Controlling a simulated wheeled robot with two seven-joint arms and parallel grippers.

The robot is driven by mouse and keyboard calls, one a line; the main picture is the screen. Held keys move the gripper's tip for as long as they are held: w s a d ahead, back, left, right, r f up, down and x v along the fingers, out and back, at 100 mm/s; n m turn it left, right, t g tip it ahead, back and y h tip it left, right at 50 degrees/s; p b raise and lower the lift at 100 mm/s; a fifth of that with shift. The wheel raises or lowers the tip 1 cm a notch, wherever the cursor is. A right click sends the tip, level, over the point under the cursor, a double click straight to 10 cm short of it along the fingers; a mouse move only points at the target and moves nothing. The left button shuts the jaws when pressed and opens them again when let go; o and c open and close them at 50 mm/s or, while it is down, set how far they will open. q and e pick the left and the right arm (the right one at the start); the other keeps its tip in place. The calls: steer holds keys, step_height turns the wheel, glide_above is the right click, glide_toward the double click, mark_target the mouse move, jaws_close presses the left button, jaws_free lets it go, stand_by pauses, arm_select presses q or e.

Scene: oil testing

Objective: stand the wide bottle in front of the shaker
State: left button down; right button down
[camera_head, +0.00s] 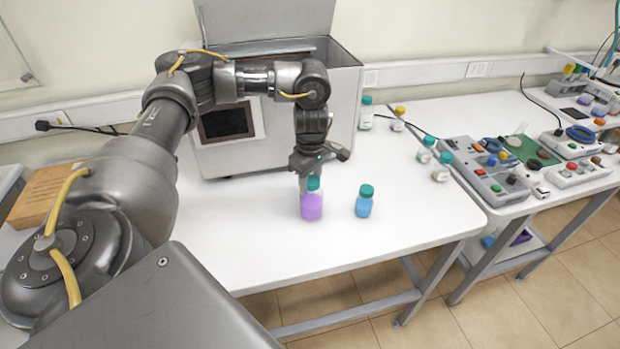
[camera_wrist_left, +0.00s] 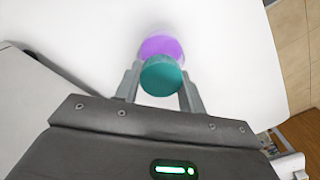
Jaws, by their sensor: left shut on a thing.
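The wide bottle (camera_head: 311,207), with purple contents and a teal cap, is upright at the table's middle, in front of the shaker (camera_head: 280,135), a pale box with a dark window and raised lid. My left gripper (camera_head: 312,181) points down and is shut on the bottle at its cap. In the left wrist view the teal cap (camera_wrist_left: 163,76) sits between the two fingers, with the purple body beyond it. Whether the bottle's base touches the table cannot be told. My right gripper is not in view.
A narrower blue bottle (camera_head: 364,202) with a teal cap stands just right of the purple one. Several small bottles (camera_head: 427,150) stand at the back right of the white table (camera_head: 400,225). The front of the table is clear. A side table holds electrical boxes (camera_head: 490,172).

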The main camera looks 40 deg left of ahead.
arm_select(q)
steer(key=shift+d, duration=0.1)
steer(key=c, duration=0.8)
jaws_free()
steer(key=shift+f, duration=0.1)
steer(key=shift+c, duration=0.2)
steer(key=shift+r, duration=0.3)
step_height(320, 180, up, 12)
steer(key=shift+f, duration=0.15)
